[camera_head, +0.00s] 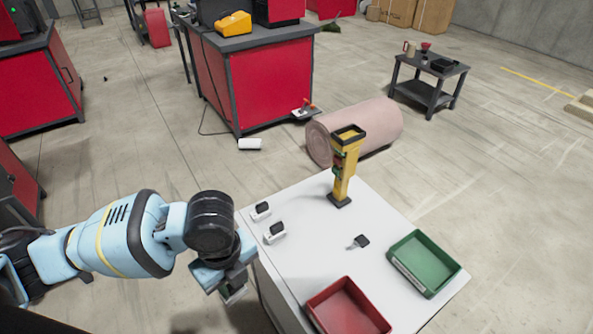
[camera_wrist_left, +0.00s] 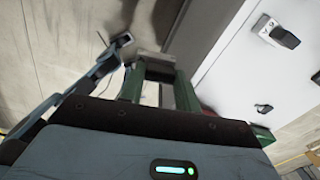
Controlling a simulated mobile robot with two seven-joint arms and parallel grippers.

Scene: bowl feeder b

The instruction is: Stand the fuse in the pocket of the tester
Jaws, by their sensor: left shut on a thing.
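My left gripper (camera_head: 232,292) is beside the near-left edge of the white table, low and off the tabletop. In the left wrist view its two green fingers (camera_wrist_left: 157,72) are shut on a small grey block (camera_wrist_left: 155,60), seen at their tips; I take it for the fuse, though its shape is unclear. A yellow post (camera_head: 345,172) with a black-rimmed square top and red and green parts stands upright at the table's back corner, apart from the gripper. It may be the tester; I cannot make out a pocket for certain. My right gripper is not in view.
The white table (camera_head: 315,240) bears two small black-and-white pieces (camera_head: 261,210) (camera_head: 275,232), a small dark-headed part (camera_head: 360,241), a green tray (camera_head: 404,276) and a red tray (camera_head: 325,293). A pink roll (camera_head: 375,123) lies on the floor behind. The table's middle is mostly clear.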

